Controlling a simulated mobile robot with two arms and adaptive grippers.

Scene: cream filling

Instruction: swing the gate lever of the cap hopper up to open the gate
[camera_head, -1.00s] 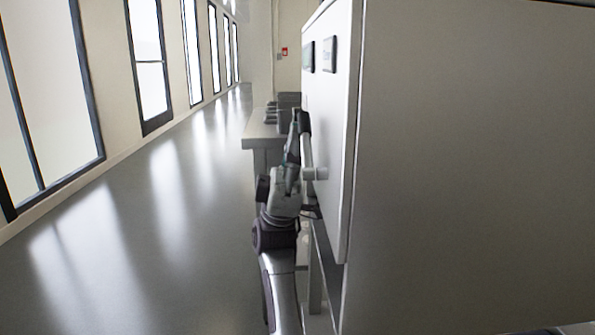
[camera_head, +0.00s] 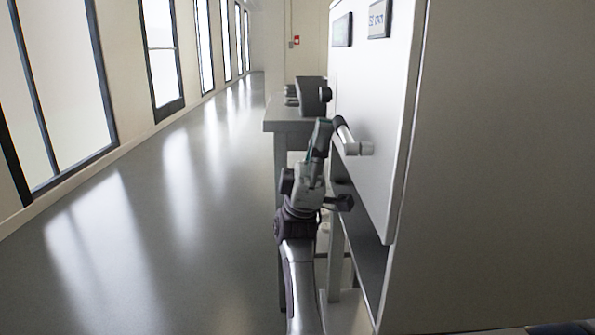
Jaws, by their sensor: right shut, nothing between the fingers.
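The cap hopper is a tall pale cabinet (camera_head: 505,150) filling the right side of the head view. Its gate lever (camera_head: 346,135), a light rod with a dark end, sticks out from a pale pivot on the front face. From the pivot it slants up and to the left. My right gripper (camera_head: 324,127) is shut and empty, just left of the lever's dark end. I cannot tell whether it touches the lever. The gate itself is not visible. My left gripper is out of view.
Two small dark panels (camera_head: 379,18) are on the cabinet face above the lever. A grey table (camera_head: 289,126) with dark equipment (camera_head: 313,92) stands beyond my right gripper. The floor (camera_head: 150,230) to the left is clear up to the windows.

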